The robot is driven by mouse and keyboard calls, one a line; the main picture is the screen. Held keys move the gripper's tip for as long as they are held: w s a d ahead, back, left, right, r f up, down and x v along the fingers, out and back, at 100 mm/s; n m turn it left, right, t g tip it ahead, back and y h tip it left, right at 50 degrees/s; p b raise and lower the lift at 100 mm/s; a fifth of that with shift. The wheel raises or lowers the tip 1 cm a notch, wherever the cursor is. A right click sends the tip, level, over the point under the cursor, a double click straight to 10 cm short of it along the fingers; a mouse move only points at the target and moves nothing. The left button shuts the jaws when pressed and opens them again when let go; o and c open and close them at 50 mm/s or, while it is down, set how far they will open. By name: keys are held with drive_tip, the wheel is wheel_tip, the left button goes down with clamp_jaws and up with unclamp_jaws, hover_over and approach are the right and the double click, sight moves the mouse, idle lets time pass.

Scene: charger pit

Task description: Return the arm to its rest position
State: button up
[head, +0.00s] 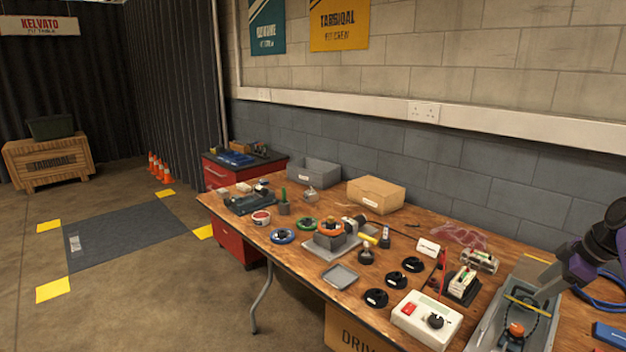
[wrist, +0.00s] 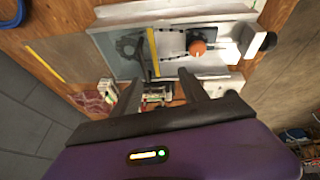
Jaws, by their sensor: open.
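My gripper (wrist: 158,100) shows in the wrist view with its two dark fingers spread apart and nothing between them. It is above the right end of the wooden workbench (head: 290,262). Beyond the fingertips in the wrist view is a grey tray (wrist: 110,48) holding an orange-topped knob (wrist: 198,47), a dark cable and a yellow strip. In the head view, part of my dark and purple arm enters at the right edge, over the tray (head: 483,335); the gripper's fingers are not visible there.
A white box with a dial (head: 427,318), black round holders (head: 376,298), a cardboard box (head: 376,194) and a grey bin (head: 314,172) crowd the bench. A block wall (head: 480,160) stands behind. Open floor with a dark mat (head: 120,235) lies to the left.

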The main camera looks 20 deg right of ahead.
drive_tip(key=w+d+r, duration=0.1)
drive_tip(key=d+r+m+t+h, duration=0.1)
drive_tip(key=shift+w+d+h, duration=0.3)
drive_tip(key=shift+w, duration=0.05)
drive_tip(key=w+m+t+h, duration=0.1)
drive_tip(key=w+f+m+t+h, duration=0.1)
drive_tip(key=w, duration=0.1)
drive_tip(key=w+f+m+t+h, duration=0.1)
drive_tip(key=w+m, duration=0.1)
drive_tip(key=shift+w+a+h, duration=0.25)
drive_tip(key=shift+a+h, duration=0.1)
drive_tip(key=shift+h, duration=0.05)
drive_tip(key=s+a+f+m+t+h, duration=0.2)
drive_tip(key=a+f+m+t, duration=0.1)
drive_tip(key=a, duration=0.9)
drive_tip(key=s+a+f+m+t+h, duration=0.1)
drive_tip(key=a+f+m+t, duration=0.15)
drive_tip(key=a, duration=1.05)
drive_tip(key=s+a+r+n+y+p, duration=0.1)
drive_tip(key=s+a+r+n+y, duration=0.1)
drive_tip(key=s+a, duration=1.4)
drive_tip(key=s+a+r+n+y+p, duration=0.1)
drive_tip(key=s+a+y, duration=0.4)
drive_tip(key=s+a, duration=1.1)
drive_tip(key=s+r+n, duration=0.1)
drive_tip(key=s+r, duration=0.1)
drive_tip(key=s, duration=0.1)
drive_tip(key=shift+s+n+y, duration=0.15)
drive_tip(key=shift+n+y, duration=0.15)
drive_tip(key=shift+n, duration=0.05)
